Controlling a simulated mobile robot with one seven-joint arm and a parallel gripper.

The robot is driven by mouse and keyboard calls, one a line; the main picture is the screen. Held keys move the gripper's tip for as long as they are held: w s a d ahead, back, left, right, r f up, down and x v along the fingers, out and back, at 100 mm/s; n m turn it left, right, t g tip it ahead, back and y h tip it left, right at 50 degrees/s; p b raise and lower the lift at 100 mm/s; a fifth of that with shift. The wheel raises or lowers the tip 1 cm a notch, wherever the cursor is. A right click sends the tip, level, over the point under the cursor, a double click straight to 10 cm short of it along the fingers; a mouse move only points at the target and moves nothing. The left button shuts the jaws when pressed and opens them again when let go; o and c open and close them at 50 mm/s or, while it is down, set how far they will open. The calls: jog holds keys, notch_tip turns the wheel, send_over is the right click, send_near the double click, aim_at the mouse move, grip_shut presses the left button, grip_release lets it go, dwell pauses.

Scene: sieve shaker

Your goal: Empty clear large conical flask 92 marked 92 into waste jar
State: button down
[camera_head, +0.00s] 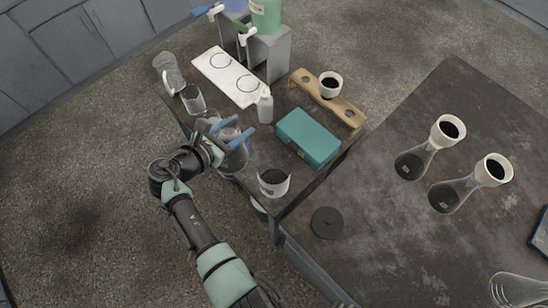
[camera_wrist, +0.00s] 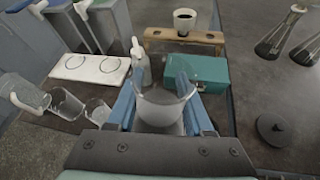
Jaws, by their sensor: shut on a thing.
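My gripper (camera_head: 230,133) is over the left bench. Its blue fingers are shut on a clear glass vessel (camera_head: 236,158), which shows between them in the wrist view (camera_wrist: 162,108). I cannot read a number on it, and its full shape and contents are unclear. An open clear jar (camera_head: 273,184) with a pale label and dark inside stands to the right of the gripper, apart from it. It looks like the waste jar. I cannot make it out in the wrist view, where a finger may hide it.
A teal box (camera_head: 308,138), a white bottle (camera_head: 265,107) and a wooden rack (camera_head: 345,107) stand behind. A jug (camera_head: 168,70) and beakers (camera_head: 193,98) are left. A black lid (camera_head: 327,222) and two funnel-topped flasks (camera_head: 412,163) are on the right table.

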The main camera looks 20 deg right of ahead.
aim_at(234, 124)
notch_tip(234, 124, up, 3)
jog(key=shift+s+d+p, duration=0.1)
jog(key=shift+p, duration=0.5)
jog(key=shift+s+d+f+m+y+b, duration=0.1)
jog(key=shift+f+m+y+b, duration=0.2)
jog(key=shift+f+b, duration=0.4)
jog(key=shift+s+d+m+t+p, duration=0.1)
jog(key=shift+d+m+t+p, duration=0.05)
jog(key=shift+m+t+p, duration=0.15)
notch_tip(234, 124, down, 10)
jog(key=d+m+t+y+b, duration=0.1)
jog(key=m+y+b, duration=0.3)
jog(key=b, duration=0.7)
jog(key=shift+s+d+t, duration=0.15)
jog(key=shift+s+t, duration=0.3)
jog(key=shift+t, duration=0.45)
jog(key=shift+r+m+t+y+b, duration=0.3)
jog(key=shift+m+y+b, duration=0.1)
jog(key=shift+m, duration=0.2)
jog(key=shift+w+f+m+t+y+b, duration=0.1)
jog(key=shift+f+m+t+y+b, duration=0.3)
jog(key=shift+b, duration=0.65)
